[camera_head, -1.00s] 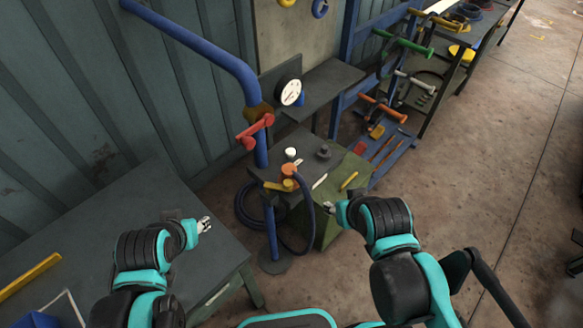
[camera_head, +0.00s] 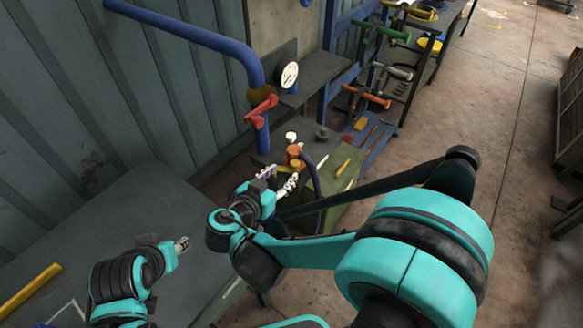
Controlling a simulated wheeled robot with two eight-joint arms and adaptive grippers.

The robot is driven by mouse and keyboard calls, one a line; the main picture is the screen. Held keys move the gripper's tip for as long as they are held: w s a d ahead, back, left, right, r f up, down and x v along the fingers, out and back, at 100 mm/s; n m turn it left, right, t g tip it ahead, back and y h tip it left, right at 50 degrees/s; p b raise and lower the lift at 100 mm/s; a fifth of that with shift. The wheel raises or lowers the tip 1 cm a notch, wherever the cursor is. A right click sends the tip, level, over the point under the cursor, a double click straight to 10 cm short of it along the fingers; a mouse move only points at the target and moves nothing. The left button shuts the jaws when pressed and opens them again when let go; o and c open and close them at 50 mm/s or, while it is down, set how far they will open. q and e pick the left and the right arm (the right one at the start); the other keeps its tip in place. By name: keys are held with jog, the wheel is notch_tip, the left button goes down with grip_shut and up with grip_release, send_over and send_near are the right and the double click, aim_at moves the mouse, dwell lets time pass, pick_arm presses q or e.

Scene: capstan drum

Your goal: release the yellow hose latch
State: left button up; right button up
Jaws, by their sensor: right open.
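The yellow hose latch (camera_head: 289,191) is a small yellow bar below an orange hose fitting (camera_head: 294,151) on the small work stand. The dark hose (camera_head: 315,178) curves down from the fitting. My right gripper (camera_head: 281,178) is open, with its fingers close around the latch area. The fingers partly cover the latch, and I cannot tell whether they touch it. My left gripper (camera_head: 183,244) is over the grey table at lower left, well away from the latch; its fingers are too small to judge.
The grey table (camera_head: 150,205) is at left. Open floor lies at right.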

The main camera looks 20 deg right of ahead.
aim_at(294, 164)
jog(key=b+x, duration=0.2)
jog(key=x, duration=0.5)
jog(key=shift+f, duration=0.1)
grip_shut()
